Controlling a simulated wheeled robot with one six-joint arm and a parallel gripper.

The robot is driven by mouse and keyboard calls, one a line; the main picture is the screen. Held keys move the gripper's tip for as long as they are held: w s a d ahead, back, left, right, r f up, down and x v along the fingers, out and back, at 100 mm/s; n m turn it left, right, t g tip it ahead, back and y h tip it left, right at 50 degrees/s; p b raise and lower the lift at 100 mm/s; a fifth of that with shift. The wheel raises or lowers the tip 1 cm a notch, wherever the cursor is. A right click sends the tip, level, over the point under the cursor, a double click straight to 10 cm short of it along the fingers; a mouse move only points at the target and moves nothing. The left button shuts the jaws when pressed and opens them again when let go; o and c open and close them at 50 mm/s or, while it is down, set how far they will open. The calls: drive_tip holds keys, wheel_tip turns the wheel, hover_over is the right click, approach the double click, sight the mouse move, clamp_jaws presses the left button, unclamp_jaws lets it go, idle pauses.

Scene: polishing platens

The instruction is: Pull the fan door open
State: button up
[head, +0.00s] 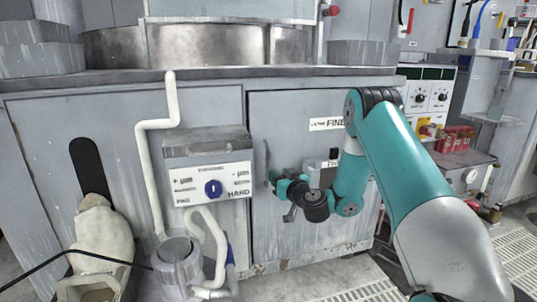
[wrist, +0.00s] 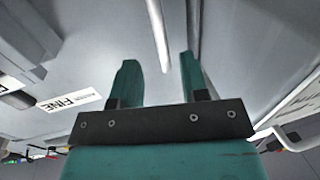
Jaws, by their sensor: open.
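The grey cabinet door (head: 285,112) bears a label reading FINE (head: 328,124); I read no "fan" label. The door looks shut, flush with the cabinet front. A slim upright handle (head: 267,158) is near its left edge. My gripper (head: 274,181) is in front of the door, at the lower part of the handle. In the wrist view my gripper (wrist: 158,76) is open, and the pale handle bar (wrist: 158,30) shows between its two fingers. The fingers do not press on the bar. How deep the bar sits between them is hard to tell.
A control box marked HARD (head: 210,172) juts out left of the door, with a white pipe (head: 157,124) beside it. A grey pot (head: 178,262) stands below. Red boxes (head: 455,139) are at right. Some floor before the door is clear.

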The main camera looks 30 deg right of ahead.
sight(269, 167)
drive_tip(key=w+p, duration=0.1)
drive_tip(key=w, duration=0.1)
drive_tip(key=w+p, duration=0.1)
drive_tip(key=w, duration=0.2)
drive_tip(key=w+p, duration=0.1)
drive_tip(key=w, duration=0.2)
drive_tip(key=shift+w+d, duration=0.1)
drive_tip(key=shift+d, duration=0.25)
clamp_jaws()
